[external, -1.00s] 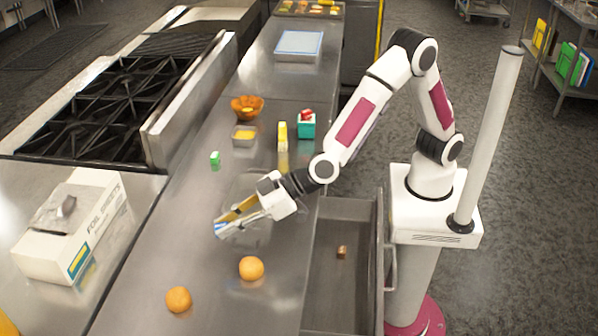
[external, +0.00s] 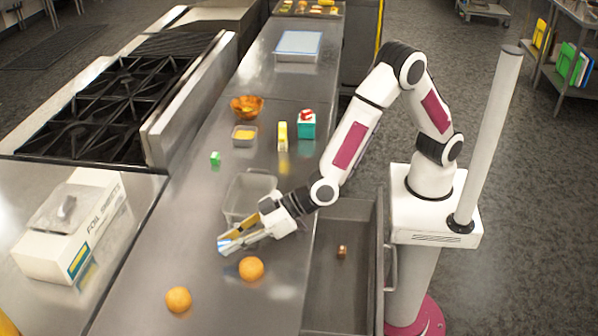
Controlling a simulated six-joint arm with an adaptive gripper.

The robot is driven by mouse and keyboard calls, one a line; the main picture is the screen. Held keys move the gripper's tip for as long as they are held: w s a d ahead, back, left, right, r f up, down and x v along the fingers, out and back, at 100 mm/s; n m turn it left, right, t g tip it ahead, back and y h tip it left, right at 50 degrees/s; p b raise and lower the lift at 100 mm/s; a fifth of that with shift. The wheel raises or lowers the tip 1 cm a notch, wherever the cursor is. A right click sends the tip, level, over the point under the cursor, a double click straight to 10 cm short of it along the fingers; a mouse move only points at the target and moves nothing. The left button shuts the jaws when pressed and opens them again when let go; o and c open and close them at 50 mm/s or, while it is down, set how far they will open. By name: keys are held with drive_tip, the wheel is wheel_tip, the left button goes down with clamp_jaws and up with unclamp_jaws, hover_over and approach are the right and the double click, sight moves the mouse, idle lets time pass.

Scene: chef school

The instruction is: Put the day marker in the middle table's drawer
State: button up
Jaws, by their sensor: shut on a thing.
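My gripper (external: 235,239) is shut on a small blue-and-white piece (external: 225,246), mostly hidden by the fingers. It may be the day marker, but it is too small to tell. The gripper is low over the steel middle table (external: 190,225), just in front of a clear container and behind an orange. The drawer (external: 325,290) on the table's right side is pulled open. A small brown block (external: 341,251) lies inside it.
Two oranges (external: 251,268) and (external: 178,299), an empty clear container (external: 248,190), a green block (external: 215,158), a yellow bottle (external: 282,136), a teal box (external: 306,127), a small yellow-filled tub (external: 244,136) and an orange bowl (external: 247,107) stand on the table. A foil box (external: 70,230) is at left.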

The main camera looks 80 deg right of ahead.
drive_tip(key=shift+f, duration=1.6)
drive_tip(key=shift+f, duration=0.15)
drive_tip(key=o, duration=0.6)
drive_tip(key=shift+s+d+r, duration=0.1)
drive_tip(key=shift+s+r, duration=0.25)
drive_tip(key=shift+r, duration=0.05)
drive_tip(key=shift+v, duration=5.55)
